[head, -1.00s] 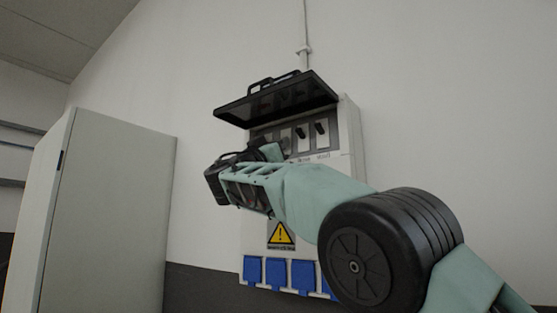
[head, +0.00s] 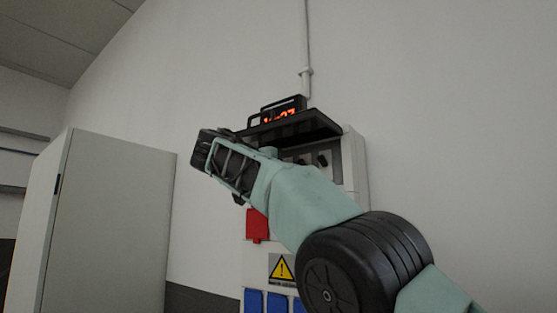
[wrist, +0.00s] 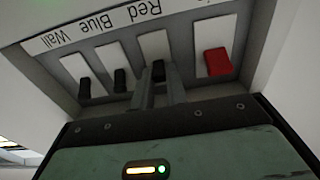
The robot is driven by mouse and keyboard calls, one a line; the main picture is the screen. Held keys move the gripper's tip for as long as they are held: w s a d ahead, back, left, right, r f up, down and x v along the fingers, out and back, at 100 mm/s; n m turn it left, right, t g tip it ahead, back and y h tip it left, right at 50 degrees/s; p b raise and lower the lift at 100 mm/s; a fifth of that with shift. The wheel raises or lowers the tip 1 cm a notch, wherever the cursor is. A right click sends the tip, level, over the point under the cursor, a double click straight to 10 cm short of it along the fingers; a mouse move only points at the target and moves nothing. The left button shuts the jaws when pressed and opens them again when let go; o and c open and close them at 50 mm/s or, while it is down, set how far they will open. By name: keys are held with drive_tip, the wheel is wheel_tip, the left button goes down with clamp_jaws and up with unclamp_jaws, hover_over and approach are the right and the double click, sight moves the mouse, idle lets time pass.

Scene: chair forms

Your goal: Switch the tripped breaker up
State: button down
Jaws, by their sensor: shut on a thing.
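The breaker box (head: 352,160) hangs on the wall with its dark lid (head: 310,125) raised. In the wrist view a row of switches sits below a tilted label strip (wrist: 105,24) reading Red, Blue, Wall. One switch is a red lever (wrist: 217,62) at the right. The others are black: one at the far left (wrist: 84,88), one beside it (wrist: 120,80), and a third black switch (wrist: 158,70) next to the red one. My gripper (wrist: 160,92) has its narrow fingers shut on this third black switch. In the head view my arm hides the fingertips and part of the switch row.
A black device with orange digits (head: 284,112) shows above the lid. A red socket cover (head: 257,225), a warning sign (head: 282,269) and blue socket covers (head: 254,301) are lower on the box. A pale cabinet (head: 110,225) stands left. The wall at right is clear.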

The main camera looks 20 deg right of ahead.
idle(0.4)
drive_tip(key=c, duration=1.4)
unclamp_jaws()
drive_tip(key=r+v, duration=0.1)
drive_tip(key=v, duration=1.6)
drive_tip(key=shift+a+f, duration=0.2)
drive_tip(key=shift+f, duration=0.1)
drive_tip(key=shift+s, duration=0.1)
